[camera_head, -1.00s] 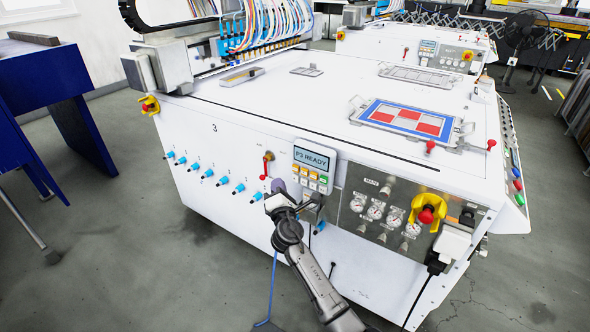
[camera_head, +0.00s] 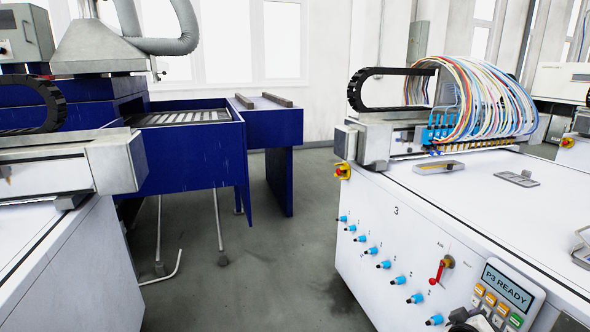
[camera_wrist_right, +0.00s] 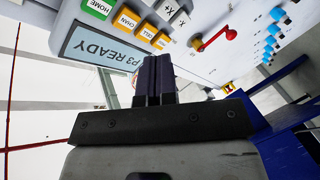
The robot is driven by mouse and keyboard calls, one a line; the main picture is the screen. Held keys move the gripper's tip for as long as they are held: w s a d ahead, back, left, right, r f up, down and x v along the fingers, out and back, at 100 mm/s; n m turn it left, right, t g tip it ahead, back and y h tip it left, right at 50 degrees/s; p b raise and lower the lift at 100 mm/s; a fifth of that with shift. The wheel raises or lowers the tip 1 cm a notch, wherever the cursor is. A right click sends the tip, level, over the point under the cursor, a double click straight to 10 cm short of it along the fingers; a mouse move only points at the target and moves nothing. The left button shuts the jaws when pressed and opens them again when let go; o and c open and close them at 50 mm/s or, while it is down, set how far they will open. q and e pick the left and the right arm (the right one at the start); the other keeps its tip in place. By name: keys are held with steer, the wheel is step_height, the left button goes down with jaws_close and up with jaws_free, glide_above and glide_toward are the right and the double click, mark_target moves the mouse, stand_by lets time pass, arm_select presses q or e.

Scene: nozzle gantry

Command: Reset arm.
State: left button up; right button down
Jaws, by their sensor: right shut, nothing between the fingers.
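My right gripper (camera_wrist_right: 154,65) is shut and empty, its two dark fingers together in the wrist view. In the head view only a dark bit of it (camera_head: 463,318) shows at the bottom edge, by the panel's lower left. The control panel (camera_head: 508,291) on the front of white machine 3 reads "P3 READY" and has yellow, orange and green keys. In the wrist view the panel (camera_wrist_right: 92,46) appears upside down, beyond and left of the fingertips. I cannot tell the exact gap between fingers and panel. My left gripper is not in view.
A red lever (camera_head: 437,272) and a row of blue knobs (camera_head: 384,264) stick out of the machine front. A blue stand (camera_head: 270,125) is at the back. Another white machine (camera_head: 75,270) is at left. The grey floor (camera_head: 250,275) between the machines is clear.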

steer(key=s+a+r+y+p, duration=0.3)
steer(key=s+a+y+p, duration=0.35)
steer(key=s+a, duration=0.35)
steer(key=s+a+r+y+p, duration=0.3)
steer(key=s+a+y+p, duration=0.2)
steer(key=s+a+p, duration=0.35)
steer(key=s+a+g+p, duration=0.15)
steer(key=s+p, duration=0.25)
steer(key=s, duration=0.4)
steer(key=s+a+f+n+g+p, duration=0.1)
steer(key=s+g+p, duration=0.25)
steer(key=s, duration=0.45)
steer(key=s+a+g+p, duration=0.1)
steer(key=s+g+p, duration=0.1)
steer(key=s+p, duration=0.35)
step_height(320, 180, up, 36)
steer(key=s+p, duration=0.1)
steer(key=p, duration=3.4)
steer(key=shift+s+r+y, duration=0.2)
steer(key=shift+y, duration=0.25)
